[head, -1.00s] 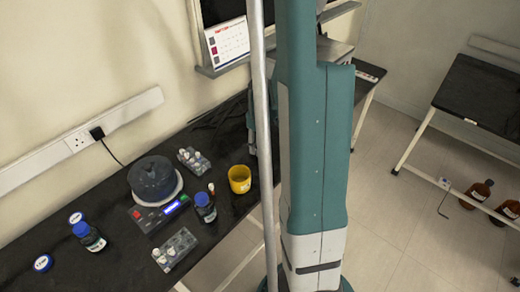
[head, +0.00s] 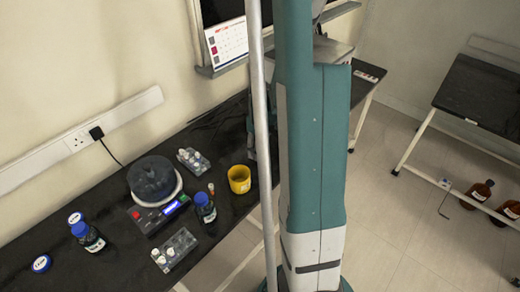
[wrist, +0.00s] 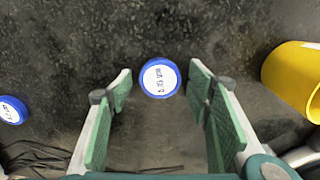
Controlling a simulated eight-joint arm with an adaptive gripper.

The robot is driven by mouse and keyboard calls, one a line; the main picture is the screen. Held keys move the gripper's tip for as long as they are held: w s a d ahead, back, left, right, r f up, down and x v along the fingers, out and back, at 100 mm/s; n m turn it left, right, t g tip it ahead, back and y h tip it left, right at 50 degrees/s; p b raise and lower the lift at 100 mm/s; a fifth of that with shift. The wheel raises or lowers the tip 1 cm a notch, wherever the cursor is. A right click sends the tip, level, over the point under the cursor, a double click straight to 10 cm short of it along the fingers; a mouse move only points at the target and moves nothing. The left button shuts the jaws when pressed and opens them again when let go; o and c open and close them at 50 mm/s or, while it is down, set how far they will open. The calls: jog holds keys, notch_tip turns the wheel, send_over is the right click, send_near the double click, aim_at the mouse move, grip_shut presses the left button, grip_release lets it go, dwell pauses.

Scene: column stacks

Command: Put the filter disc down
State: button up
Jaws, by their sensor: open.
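A round filter disc (wrist: 160,78) with a blue rim and a white printed label lies flat on the dark bench in the wrist view. My gripper (wrist: 160,80) is open, its green-padded fingers on either side of this disc with a gap at each side. A second blue-rimmed disc (wrist: 10,110) lies at the left edge of the wrist view. In the head view, blue-rimmed discs lie at the bench's left, one at the front (head: 41,263) and one behind a bottle (head: 75,217). My gripper is mostly hidden behind my column there.
A yellow tub (wrist: 298,78) is at the right of the wrist view and also stands on the bench (head: 239,179) in the head view. Blue-capped bottles (head: 205,208), vial racks (head: 174,250) and a round dark device (head: 153,178) stand farther left. Dark bench around the disc is clear.

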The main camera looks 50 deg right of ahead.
jog(key=shift+r, duration=0.2)
notch_tip(320, 180, up, 12)
jog(key=p, duration=0.2)
dwell(0.7)
dwell(0.5)
jog(key=a+r+m+t+h, duration=0.1)
jog(key=a+r+t, duration=0.1)
jog(key=a+r, duration=0.7)
jog(key=a+r+t, duration=0.1)
jog(key=a+r, duration=0.4)
jog(key=a, duration=0.8)
jog(key=s+a+r+t, duration=0.2)
jog(key=s+a, duration=0.2)
jog(key=a, duration=0.5)
jog(key=s+a+r+m+t+y, duration=0.1)
jog(key=s+a, duration=0.3)
jog(key=a, duration=0.5)
jog(key=shift+r+t, duration=0.6)
jog(key=shift+r, duration=0.25)
